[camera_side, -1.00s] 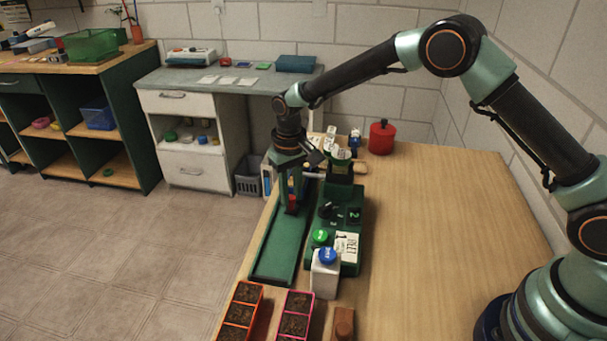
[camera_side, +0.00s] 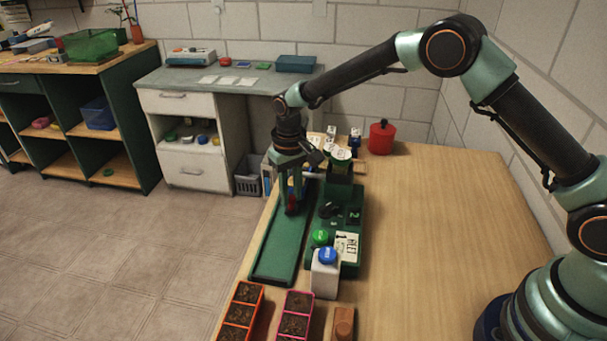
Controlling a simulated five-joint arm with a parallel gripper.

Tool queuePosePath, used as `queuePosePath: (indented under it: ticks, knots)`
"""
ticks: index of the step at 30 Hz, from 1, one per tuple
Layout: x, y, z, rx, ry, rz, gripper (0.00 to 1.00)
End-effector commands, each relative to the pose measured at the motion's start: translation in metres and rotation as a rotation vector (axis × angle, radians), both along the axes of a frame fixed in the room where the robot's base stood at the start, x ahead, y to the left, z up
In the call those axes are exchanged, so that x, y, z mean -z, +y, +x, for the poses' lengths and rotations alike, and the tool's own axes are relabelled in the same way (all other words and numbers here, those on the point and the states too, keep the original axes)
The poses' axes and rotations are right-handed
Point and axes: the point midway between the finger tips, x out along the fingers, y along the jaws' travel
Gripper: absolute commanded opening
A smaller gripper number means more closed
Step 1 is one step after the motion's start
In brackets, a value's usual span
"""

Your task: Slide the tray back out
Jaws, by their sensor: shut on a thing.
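My gripper (camera_side: 292,207) points down over the far part of a long green channel (camera_side: 277,250) on the wooden bench. Its fingers are shut on a small red piece (camera_side: 291,204), mostly hidden between them. I cannot tell how that piece joins a tray, and any tray there is hidden behind the gripper. A dark green machine (camera_side: 343,215) with a "2" on its front stands right beside the channel. Near the camera are an orange-edged tray (camera_side: 259,312) and a pink-edged tray (camera_side: 311,318), both with dark soil cells.
A white block with a blue button (camera_side: 327,255) and a green button (camera_side: 320,236) stand at the machine's near end. A brown wooden block (camera_side: 344,322) lies in front. A red pot (camera_side: 381,137) stands at the back.

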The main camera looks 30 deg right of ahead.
Motion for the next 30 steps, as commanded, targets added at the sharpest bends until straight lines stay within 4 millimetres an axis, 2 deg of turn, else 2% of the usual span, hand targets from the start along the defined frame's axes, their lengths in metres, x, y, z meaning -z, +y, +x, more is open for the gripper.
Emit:
queuePosePath:
  ticks: [20, 26, 30]
  knots:
    - [-0.001, 0.004, -0.003, -0.001, -0.001, 0.000, 0.00]
    - [-0.002, 0.023, -0.023, -0.003, 0.000, 0.000, 0.00]
    - [-0.002, 0.045, -0.044, -0.005, -0.001, 0.000, 0.00]
